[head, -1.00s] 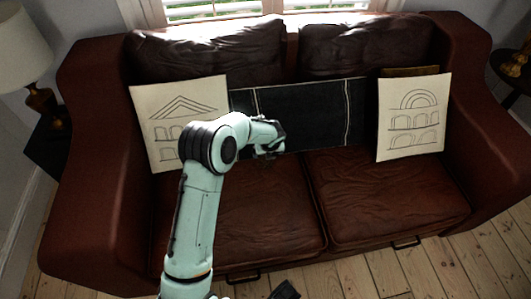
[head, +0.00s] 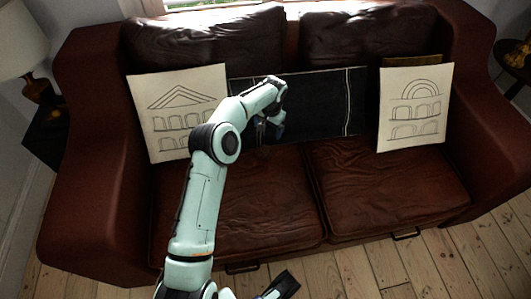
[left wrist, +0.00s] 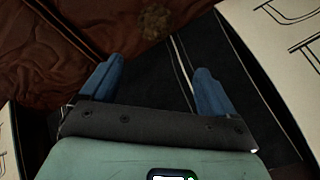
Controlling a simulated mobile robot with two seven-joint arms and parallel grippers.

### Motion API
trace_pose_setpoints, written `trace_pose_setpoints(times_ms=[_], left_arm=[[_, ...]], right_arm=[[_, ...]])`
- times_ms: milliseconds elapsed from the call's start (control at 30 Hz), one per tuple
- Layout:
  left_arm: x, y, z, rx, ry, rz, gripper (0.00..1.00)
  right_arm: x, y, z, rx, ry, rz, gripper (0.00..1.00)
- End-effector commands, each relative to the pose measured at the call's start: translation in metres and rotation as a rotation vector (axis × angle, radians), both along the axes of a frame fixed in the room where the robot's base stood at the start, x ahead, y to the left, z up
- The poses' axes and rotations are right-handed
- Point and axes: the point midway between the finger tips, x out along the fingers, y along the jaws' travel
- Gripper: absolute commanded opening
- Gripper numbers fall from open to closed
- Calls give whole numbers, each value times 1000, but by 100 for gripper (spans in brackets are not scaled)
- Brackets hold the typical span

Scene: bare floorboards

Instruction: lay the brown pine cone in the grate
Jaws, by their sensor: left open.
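In the left wrist view, the brown pine cone (left wrist: 155,20) lies on the brown leather at the top, beyond my fingertips. My left gripper (left wrist: 157,75) is open, with its two blue fingers apart and nothing between them. In the head view, my left gripper (head: 271,127) hangs over the back of the seat, in front of the dark middle cushion. I cannot make out the pine cone in the head view. Part of what looks like my right gripper (head: 280,287) shows at the bottom edge; its jaw state is unclear. No grate is visible.
The brown leather sofa (head: 385,190) fills the view. Cream cushions with drawn arches stand at left (head: 180,110) and right (head: 414,105), with a dark cushion (head: 325,100) between them. A lamp (head: 30,45) stands at far left. Floorboards (head: 440,265) are clear in front.

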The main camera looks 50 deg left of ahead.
Motion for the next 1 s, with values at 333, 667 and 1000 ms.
trace_pose_setpoints(times_ms=[333,667,1000], left_arm=[[-6,6,6,-130,-41,684,89],[-8,6,-38,-141,-35,741,89],[-7,6,-76,-140,-39,737,89]], right_arm=[[-2,-2,-5,-3,10,-3,0],[-20,-4,-24,1,71,-6,0],[-37,-7,-36,4,128,-10,0]])
